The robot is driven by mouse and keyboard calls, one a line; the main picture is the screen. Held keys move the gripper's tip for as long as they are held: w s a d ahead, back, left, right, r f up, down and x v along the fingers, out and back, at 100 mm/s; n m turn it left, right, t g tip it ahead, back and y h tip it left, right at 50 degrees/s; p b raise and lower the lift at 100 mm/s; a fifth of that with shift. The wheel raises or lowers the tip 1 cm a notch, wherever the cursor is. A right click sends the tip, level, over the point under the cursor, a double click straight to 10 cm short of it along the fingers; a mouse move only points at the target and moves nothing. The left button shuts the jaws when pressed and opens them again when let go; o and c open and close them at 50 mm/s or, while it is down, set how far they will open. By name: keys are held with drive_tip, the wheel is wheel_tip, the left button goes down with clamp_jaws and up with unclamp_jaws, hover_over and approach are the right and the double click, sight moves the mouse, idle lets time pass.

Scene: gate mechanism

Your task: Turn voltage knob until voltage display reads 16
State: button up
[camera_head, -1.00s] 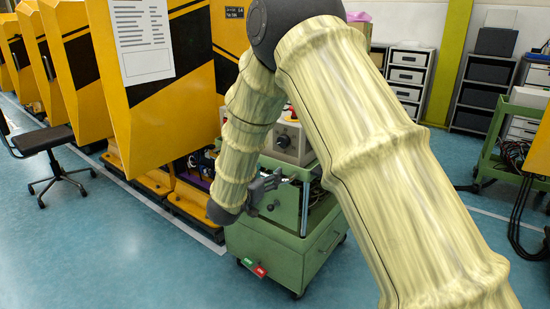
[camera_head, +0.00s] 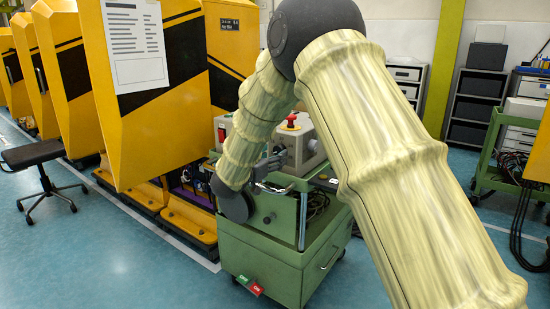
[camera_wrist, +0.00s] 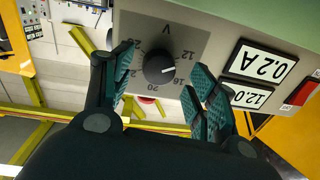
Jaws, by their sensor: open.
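In the wrist view, upside down, the black voltage knob (camera_wrist: 158,69) sits on a grey dial plate (camera_wrist: 178,32) marked V with printed numbers. Its white pointer line faces the 12–16 side of the scale. The voltage display (camera_wrist: 246,97) reads 12.0; a finger partly covers its end. My gripper (camera_wrist: 160,88) is open, with one teal-padded finger left of the knob and the other to its lower right. It is not closed on the knob. In the head view my gripper (camera_head: 271,165) is at the front of the control box (camera_head: 303,148); the knob cannot be made out there.
A second display (camera_wrist: 262,66) reads 0.2 A, and a red switch (camera_wrist: 302,92) is beside the displays. A red emergency button (camera_head: 290,121) tops the box. The box stands on a green cart (camera_head: 270,262). Yellow cabinets (camera_head: 140,150) stand close on the left.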

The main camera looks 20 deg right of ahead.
drive_tip(key=shift+x, duration=0.9)
drive_tip(key=c, duration=1)
drive_tip(key=shift+m, duration=0.3)
drive_tip(key=m, duration=0.5)
drive_tip(key=shift+f, duration=0.15)
drive_tip(key=m+b, duration=0.1)
drive_tip(key=m, duration=0.5)
drive_tip(key=shift+w+a+h+b, duration=0.1)
drive_tip(key=shift+h+b, duration=0.3)
drive_tip(key=shift+m, duration=0.4)
